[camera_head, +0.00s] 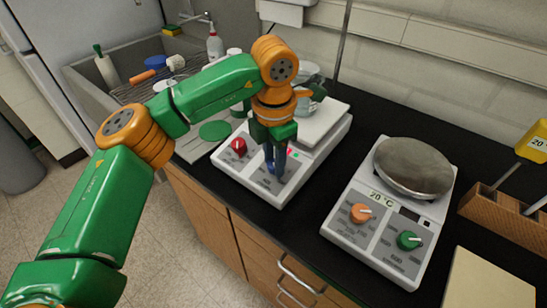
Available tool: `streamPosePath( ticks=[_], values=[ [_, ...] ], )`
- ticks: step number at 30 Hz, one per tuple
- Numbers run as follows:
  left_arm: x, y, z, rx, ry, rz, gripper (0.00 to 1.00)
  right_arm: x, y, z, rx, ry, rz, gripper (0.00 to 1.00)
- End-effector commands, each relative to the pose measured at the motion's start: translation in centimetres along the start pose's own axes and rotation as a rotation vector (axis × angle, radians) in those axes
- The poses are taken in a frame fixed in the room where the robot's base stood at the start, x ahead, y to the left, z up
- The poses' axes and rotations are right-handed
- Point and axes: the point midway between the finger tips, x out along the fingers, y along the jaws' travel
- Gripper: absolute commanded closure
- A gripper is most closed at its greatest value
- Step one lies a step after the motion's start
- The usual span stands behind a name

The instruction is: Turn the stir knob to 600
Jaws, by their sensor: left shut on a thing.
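The left hot plate stirrer (250,188) is a white unit with a red knob (239,147) on the left of its front panel. My left gripper (275,172) points down at the right side of that panel. It is shut on a dark blue knob there, and the fingers mostly hide it. The dial numbers and the knob's pointer cannot be read. A second hot plate stirrer (342,228) stands to the right, with an orange knob (360,213), a green knob (409,240) and a display showing 20 °C. My right gripper is not in view.
A round metal top plate (413,166) sits on the right unit. Glassware stands on the left unit, partly behind my arm. A wooden rack (505,219) is at the right, a sink (100,88) at the back left. The black counter (315,195) is bare between the units.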

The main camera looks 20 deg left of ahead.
Motion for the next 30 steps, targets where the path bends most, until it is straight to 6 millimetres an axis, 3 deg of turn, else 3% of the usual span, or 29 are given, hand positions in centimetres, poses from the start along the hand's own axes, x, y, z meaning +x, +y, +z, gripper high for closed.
streamPosePath(
  ticks=[18,30],
  values=[
    [0.0,-0.2,0.1,0.569,-0.006,0.091,1.00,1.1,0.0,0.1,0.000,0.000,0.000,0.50],
    [0.0,-0.3,0.0,0.843,-0.005,0.133,1.00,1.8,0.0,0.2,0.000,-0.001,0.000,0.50]
  ],
)
